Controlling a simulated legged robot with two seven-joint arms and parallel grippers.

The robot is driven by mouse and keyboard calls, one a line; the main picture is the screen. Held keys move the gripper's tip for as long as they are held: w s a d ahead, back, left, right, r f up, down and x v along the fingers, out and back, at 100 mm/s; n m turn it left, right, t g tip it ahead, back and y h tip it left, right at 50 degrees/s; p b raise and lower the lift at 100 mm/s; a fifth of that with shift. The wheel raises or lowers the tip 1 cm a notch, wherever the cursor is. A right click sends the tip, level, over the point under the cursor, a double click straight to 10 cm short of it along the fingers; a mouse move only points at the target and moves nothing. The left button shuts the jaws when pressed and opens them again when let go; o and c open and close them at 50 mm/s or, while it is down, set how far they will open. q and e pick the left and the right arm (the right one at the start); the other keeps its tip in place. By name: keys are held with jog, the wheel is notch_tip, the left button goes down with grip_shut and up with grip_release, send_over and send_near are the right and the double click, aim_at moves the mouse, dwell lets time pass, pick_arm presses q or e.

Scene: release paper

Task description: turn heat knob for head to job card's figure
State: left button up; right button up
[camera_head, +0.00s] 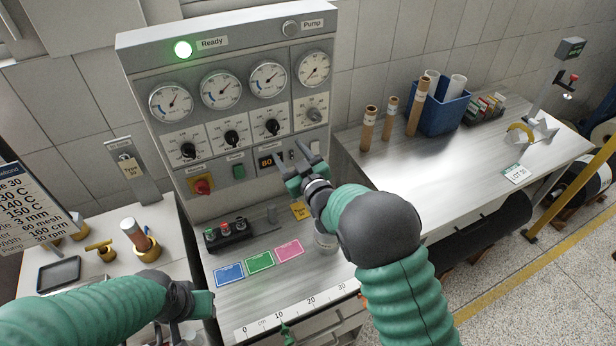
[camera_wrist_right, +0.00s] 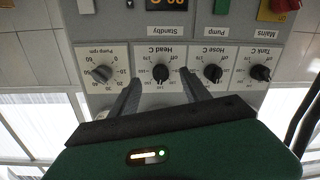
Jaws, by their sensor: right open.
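The head heat knob (camera_head: 272,127) is the black third dial from the left on the grey control panel. In the upside-down right wrist view the Head C knob (camera_wrist_right: 160,74) lies between and beyond my fingertips. My right gripper (camera_head: 298,152) is open and empty, just in front of the panel; I see no contact with the knob. It also shows in the wrist view (camera_wrist_right: 161,86). The job card (camera_head: 35,208) at the left edge is cut off; its lines include 140 C and 150 C, labels partly hidden. My left gripper (camera_head: 200,303) is low at the left, its jaws unclear.
Tank knob (camera_head: 188,150) and hose knob (camera_head: 231,137) sit left of the head knob, the pump rpm knob (camera_head: 314,114) right. Gauges line the panel above. A lit display (camera_head: 267,162) and a red mains switch (camera_head: 202,186) are below. A ruler (camera_head: 295,312) edges the bench.

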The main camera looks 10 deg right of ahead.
jog(key=v, duration=1)
jog(key=shift+b, duration=0.45)
jog(key=shift+s+d, duration=0.15)
jog(key=shift+a, duration=0.2)
